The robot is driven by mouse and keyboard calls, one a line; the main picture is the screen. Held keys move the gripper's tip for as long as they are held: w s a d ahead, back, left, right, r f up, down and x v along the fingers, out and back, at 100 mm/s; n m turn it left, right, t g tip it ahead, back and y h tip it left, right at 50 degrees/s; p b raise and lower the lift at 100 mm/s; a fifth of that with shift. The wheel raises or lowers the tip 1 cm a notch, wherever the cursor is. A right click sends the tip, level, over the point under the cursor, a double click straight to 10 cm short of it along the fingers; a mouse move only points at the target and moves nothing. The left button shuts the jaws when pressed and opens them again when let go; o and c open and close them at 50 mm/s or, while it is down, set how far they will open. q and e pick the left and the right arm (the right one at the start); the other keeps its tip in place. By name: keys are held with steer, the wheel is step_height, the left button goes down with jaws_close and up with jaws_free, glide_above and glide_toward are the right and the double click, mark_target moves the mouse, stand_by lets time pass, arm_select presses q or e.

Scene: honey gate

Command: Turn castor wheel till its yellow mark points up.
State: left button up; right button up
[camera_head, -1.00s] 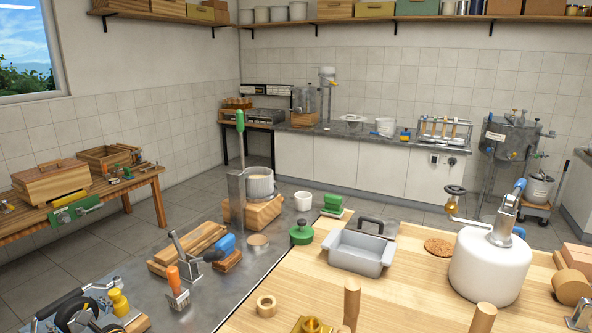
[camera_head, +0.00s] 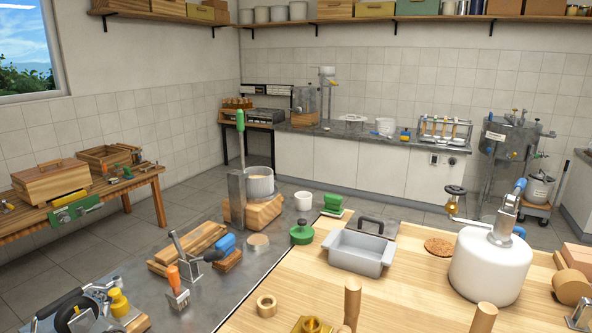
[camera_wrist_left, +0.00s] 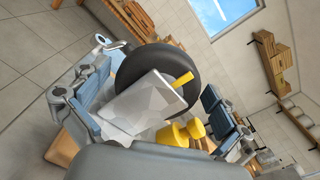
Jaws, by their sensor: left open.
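The castor wheel (camera_wrist_left: 133,67) shows in the left wrist view as a black tyre, partly covered by a pale grey plate (camera_wrist_left: 150,101). Its yellow mark (camera_wrist_left: 182,79) lies on the right part of the tyre and slants the same way as the window's upright edge, so it points roughly up in the room. My left gripper (camera_wrist_left: 157,84) is open, with one finger on each side of the wheel; contact cannot be told. In the head view the wheel (camera_head: 50,304) is at the bottom left, partly cut off, and its mark is not clear. My right gripper is not in view.
A yellow knobbed piece (camera_head: 118,301) stands close beside the wheel, also in the left wrist view (camera_wrist_left: 172,135).

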arm_select(q)
steer(key=shift+b+v, duration=0.45)
steer(key=shift+v, duration=2.7)
